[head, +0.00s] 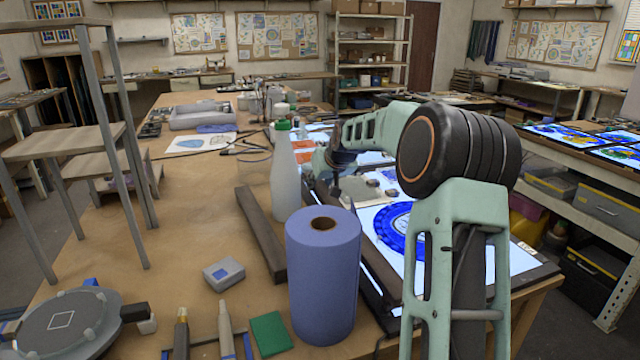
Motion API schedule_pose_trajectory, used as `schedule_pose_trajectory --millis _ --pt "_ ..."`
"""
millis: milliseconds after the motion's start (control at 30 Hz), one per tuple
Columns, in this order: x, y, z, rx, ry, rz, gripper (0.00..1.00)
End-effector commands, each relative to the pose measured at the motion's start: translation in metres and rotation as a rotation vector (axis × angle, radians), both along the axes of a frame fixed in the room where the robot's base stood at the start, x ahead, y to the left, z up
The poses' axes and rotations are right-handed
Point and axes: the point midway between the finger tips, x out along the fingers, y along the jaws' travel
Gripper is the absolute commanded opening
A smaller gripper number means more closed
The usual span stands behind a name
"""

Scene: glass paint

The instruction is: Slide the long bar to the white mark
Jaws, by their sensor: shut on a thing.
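A long dark bar (380,268) lies along the left edge of the lit panel, partly hidden by the blue roll and my arm. My gripper (345,196) is low at this bar's far end and looks shut on it; the bottle and the roll hide part of the fingers, so the contact is not clear. A second dark bar (261,236) lies on the wooden table left of the bottle, apart from my gripper. I cannot make out the white mark for certain.
A white bottle (284,178) and a blue paper roll (323,280) stand close left of my arm. A lit panel with a blue round design (400,232) lies beneath it. A grey turntable (62,325), a small box (224,274) and tools crowd the front.

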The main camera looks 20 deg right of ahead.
Motion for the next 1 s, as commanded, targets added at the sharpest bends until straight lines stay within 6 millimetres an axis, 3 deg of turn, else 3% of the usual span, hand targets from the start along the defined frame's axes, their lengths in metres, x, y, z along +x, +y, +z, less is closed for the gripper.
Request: schedule_pose_trajectory --millis 300,533,567,700,1000 --pt "0.000 -0.039 0.001 -0.002 0.000 -0.005 0.00" --pt "0.000 -0.035 -0.001 0.001 0.002 0.001 0.00" --pt "0.000 -0.034 -0.001 0.002 0.002 0.002 0.30" --pt "0.000 -0.035 0.000 0.001 0.001 0.001 0.45" --pt "0.000 -0.036 0.000 -0.001 0.000 -0.001 0.46"
